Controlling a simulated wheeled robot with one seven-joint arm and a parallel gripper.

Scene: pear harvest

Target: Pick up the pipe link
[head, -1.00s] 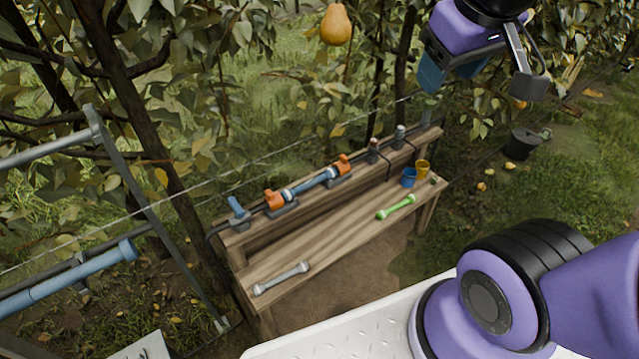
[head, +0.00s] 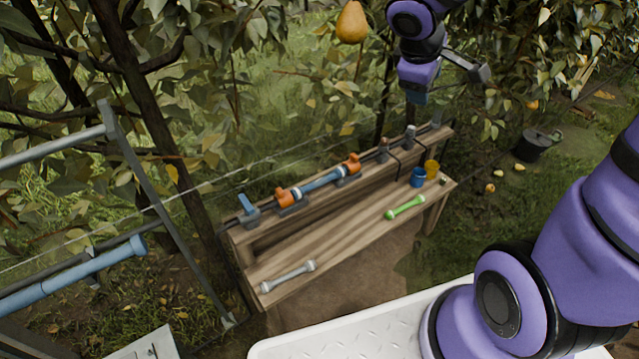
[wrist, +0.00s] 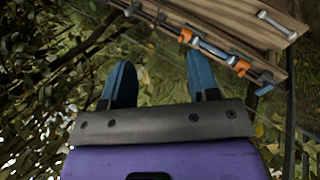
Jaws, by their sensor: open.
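Pieces that could be the pipe link lie on a wooden bench (head: 335,245); I cannot tell which one is meant. A grey bar with thick ends (head: 288,277) lies at the left of the lower board. A green bar (head: 405,208) lies further right. A blue pipe (head: 322,182) sits between two orange fittings (head: 284,197) on the raised back shelf. My gripper (head: 416,97) is above and behind the bench's right end, apart from everything. In the wrist view its blue fingers (wrist: 160,82) are open and empty, with the blue pipe (wrist: 212,48) and grey bar (wrist: 277,24) beyond.
A blue cup (head: 417,177) and a yellow cup (head: 432,169) stand at the bench's right end. A metal frame (head: 160,210) is at the left, trees and wires behind. A pear (head: 351,22) hangs above. A dark bucket (head: 533,146) stands on grass.

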